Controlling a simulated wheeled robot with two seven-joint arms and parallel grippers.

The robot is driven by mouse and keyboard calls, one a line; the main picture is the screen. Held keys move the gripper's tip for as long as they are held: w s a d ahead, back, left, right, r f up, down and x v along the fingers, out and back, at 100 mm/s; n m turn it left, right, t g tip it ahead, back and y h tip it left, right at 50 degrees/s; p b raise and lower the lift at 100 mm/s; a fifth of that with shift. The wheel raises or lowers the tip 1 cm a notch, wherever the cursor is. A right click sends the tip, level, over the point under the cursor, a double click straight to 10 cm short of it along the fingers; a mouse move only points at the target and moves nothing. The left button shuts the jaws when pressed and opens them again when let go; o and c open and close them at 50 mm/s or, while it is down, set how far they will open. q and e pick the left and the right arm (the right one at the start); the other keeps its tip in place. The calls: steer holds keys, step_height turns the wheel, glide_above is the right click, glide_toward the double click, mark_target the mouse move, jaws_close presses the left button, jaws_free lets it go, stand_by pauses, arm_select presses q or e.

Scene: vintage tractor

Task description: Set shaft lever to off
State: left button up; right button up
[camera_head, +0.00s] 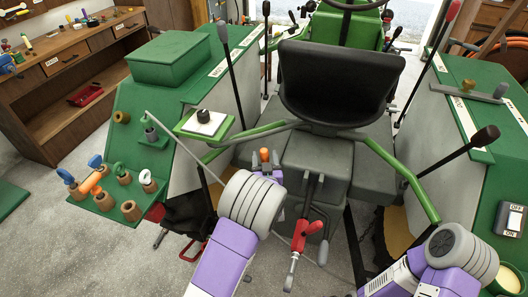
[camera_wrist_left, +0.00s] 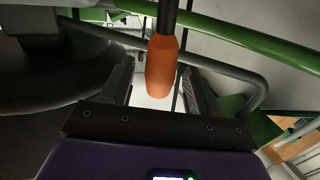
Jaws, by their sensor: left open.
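An orange lever handle (camera_head: 264,155) shows in the head view, low in front of the black seat. In the left wrist view, the orange handle (camera_wrist_left: 163,68) hangs on a dark rod coming from the top edge. My left gripper (camera_head: 266,162) is open with one finger on each side of the handle; I see gaps between fingers and handle in the wrist view. No label on this lever is readable, so I cannot tell whether it is the shaft lever. My right arm is at the lower right; its gripper is out of view.
The black tractor seat (camera_head: 335,82) stands just beyond the gripper. A green bent rail (camera_head: 402,180) runs at the right. A red-handled lever (camera_head: 304,234) is below the gripper. An off/on switch (camera_head: 510,219) is at far right.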

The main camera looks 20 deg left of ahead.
arm_select(q)
steer(key=shift+x, duration=1.65)
jaws_close()
